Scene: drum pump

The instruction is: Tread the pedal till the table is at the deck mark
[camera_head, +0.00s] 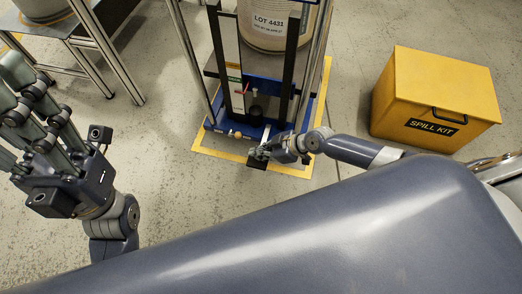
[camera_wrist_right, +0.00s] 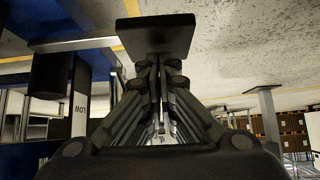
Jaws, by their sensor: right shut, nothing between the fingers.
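The blue lift (camera_head: 268,92) stands upright at top centre in the head view, with a white drum (camera_head: 268,42) marked LOT 4431 on its table. A white scale strip (camera_head: 229,48) with green and red marks runs up its left side. The black pedal (camera_head: 257,164) sticks out at the lift's front; its flat plate (camera_wrist_right: 157,36) shows large in the right wrist view. My right gripper (camera_head: 262,153) is shut and empty, its fingertips at the pedal; whether they touch it I cannot tell. My left gripper (camera_head: 24,103) is raised at the left, open and empty, far from the lift.
A yellow spill kit box (camera_head: 430,98) stands on the floor to the right of the lift. A metal-legged stand (camera_head: 88,50) is at upper left. Yellow tape (camera_head: 210,147) outlines the floor around the lift. The grey floor between stand and lift is clear.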

